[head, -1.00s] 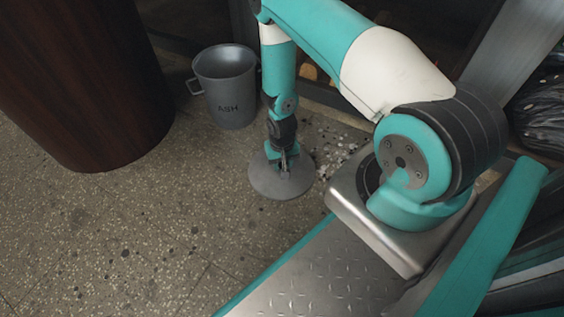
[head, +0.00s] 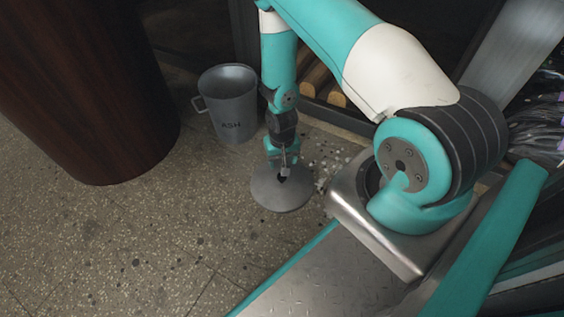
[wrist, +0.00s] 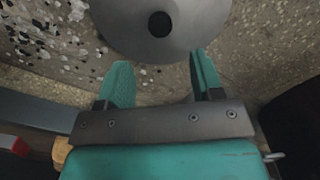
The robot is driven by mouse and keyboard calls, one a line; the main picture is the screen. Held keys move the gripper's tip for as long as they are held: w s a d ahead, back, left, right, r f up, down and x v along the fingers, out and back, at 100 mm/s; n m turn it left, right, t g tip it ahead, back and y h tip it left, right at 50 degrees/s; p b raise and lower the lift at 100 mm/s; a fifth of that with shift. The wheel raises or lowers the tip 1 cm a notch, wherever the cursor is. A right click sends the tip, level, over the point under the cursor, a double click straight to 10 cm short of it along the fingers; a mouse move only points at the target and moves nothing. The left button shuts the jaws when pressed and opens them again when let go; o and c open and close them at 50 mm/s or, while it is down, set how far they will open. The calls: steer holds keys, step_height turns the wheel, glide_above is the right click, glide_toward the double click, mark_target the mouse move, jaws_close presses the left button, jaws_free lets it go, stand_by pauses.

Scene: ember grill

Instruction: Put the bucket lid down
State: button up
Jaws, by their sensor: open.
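The bucket lid (head: 281,194) is a grey, shallow cone-shaped disc with a dark knob. It lies on the speckled floor in the head view. In the wrist view the lid (wrist: 185,38) and its knob (wrist: 160,24) are beyond the fingertips. My gripper (head: 284,165) is just above the lid in the head view. In the wrist view my gripper (wrist: 160,72) has its two teal fingers spread, with nothing between them. The grey bucket marked ASH (head: 229,104) stands upright and open-topped on the floor, behind and left of the lid.
A dark reddish-brown round column (head: 88,90) stands at the left. Pale ash and debris (head: 325,168) lie on the floor right of the lid. Cut logs (head: 322,80) sit at the back. The floor at front left is clear.

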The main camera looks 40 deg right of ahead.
steer(key=w+a+r+n+y, duration=0.1)
steer(key=a+r, duration=0.3)
steer(key=r, duration=0.5)
steer(key=w+a+r+n, duration=0.15)
steer(key=a+r, duration=0.25)
steer(key=r, duration=0.4)
steer(key=a+r+n+y, duration=0.15)
steer(key=a+r, duration=0.25)
steer(key=r, duration=0.5)
steer(key=s+a+r+n+y, duration=0.1)
steer(key=s+a+r+n, duration=0.3)
steer(key=s+r, duration=0.5)
steer(key=s+a+r+n, duration=0.4)
steer(key=s+r, duration=0.6)
steer(key=shift+a+r+y+p, duration=0.15)
steer(key=shift+a+y+p, duration=0.2)
